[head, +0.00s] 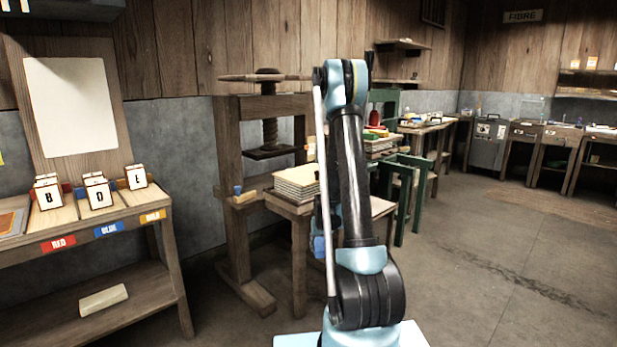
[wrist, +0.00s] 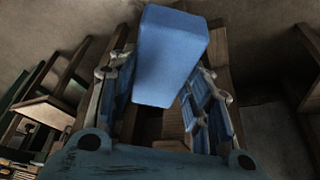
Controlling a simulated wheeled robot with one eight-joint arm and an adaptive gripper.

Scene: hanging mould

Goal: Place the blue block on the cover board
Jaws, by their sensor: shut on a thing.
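The blue block (wrist: 172,55) is large in the middle of the wrist view, held between the blue-padded fingers of my gripper (wrist: 165,90). The gripper is shut on it. In the head view my arm hides most of the gripper; a small blue patch (head: 319,246) shows beside the arm's rod, and I cannot tell if it is block or finger. A stack of pale boards (head: 297,180) lies on a small wooden table left of my arm. I cannot tell which board is the cover board.
A wooden screw press (head: 268,120) stands behind the stack, with a small blue-topped piece (head: 238,190) on its ledge. A sorting bench (head: 95,225) with lettered cards and coloured labels is at left. A green frame (head: 410,180) stands right of my arm. Floor at right is clear.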

